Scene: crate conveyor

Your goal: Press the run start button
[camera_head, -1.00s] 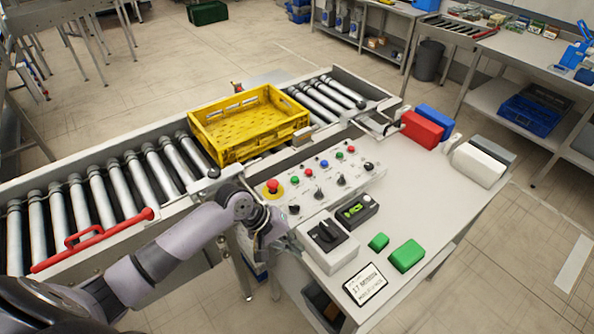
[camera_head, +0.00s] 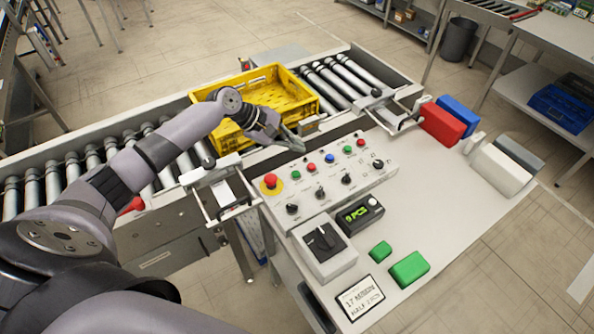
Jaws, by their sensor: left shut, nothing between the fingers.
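The control panel (camera_head: 325,188) sits on the white table beside the conveyor. Its upper row has a green button (camera_head: 294,174), a red button (camera_head: 311,167), a blue button (camera_head: 329,158), a second green button (camera_head: 347,150) and another red button (camera_head: 360,142). The labels are too small to read, so I cannot tell which is run start. My left gripper (camera_head: 297,144) is shut and empty. In the picture it is just above the button row, near the crate's front corner, and appears apart from the buttons. My right gripper is not in view.
A red mushroom button (camera_head: 270,181) is at the panel's left end, with black knobs along the front. The yellow crate (camera_head: 293,83) stands on the rollers behind my gripper. A display box (camera_head: 360,214), green blocks and a switch box (camera_head: 323,243) lie in front.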

